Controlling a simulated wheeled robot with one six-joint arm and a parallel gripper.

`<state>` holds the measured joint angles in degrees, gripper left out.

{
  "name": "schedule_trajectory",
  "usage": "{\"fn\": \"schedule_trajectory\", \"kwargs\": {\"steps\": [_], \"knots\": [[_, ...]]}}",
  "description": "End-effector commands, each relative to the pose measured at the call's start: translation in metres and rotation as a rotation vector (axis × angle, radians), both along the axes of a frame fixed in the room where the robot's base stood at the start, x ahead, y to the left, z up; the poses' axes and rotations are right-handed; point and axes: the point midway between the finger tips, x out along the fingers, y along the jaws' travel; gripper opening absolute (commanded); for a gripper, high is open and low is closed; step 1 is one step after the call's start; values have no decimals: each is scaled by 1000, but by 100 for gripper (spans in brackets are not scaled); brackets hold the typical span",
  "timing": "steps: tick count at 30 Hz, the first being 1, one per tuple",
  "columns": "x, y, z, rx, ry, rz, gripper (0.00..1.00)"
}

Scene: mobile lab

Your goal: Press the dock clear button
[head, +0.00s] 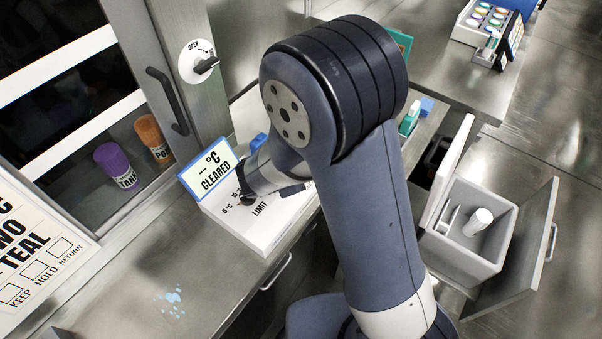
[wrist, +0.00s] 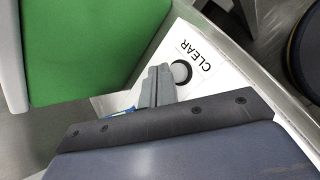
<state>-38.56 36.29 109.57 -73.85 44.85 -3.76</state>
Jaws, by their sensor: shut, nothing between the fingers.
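The white dock (head: 270,232) sits on the steel counter, with a tilted blue-framed display (head: 208,172) reading "-- °C CLEARED". A dark dial above the word LIMIT is partly behind my arm. In the wrist view the round button (wrist: 182,72), pale with a dark ring, lies beside the word CLEAR on the white panel (wrist: 215,50). My gripper (wrist: 159,70) is shut and empty, its fingertips right at the button's left edge in that view. I cannot tell whether they touch it or whether it is pressed. In the head view my arm hides the button and fingertips.
A large green surface (wrist: 95,45) is close on the left of the wrist view. Purple (head: 115,165) and orange (head: 153,138) containers stand behind the cabinet glass. An open grey bin (head: 470,235) is at right. The counter front left is clear apart from a bluish spill (head: 172,298).

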Motion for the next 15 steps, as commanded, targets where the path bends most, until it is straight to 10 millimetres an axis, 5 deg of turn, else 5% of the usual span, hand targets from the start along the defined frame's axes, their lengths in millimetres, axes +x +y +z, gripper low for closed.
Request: {"fn": "schedule_trajectory", "kwargs": {"steps": [8, 15], "knots": [[0, 0, 5, 1, 0, -1, 0], [0, 0, 29, 2, -2, -2, 0]]}}
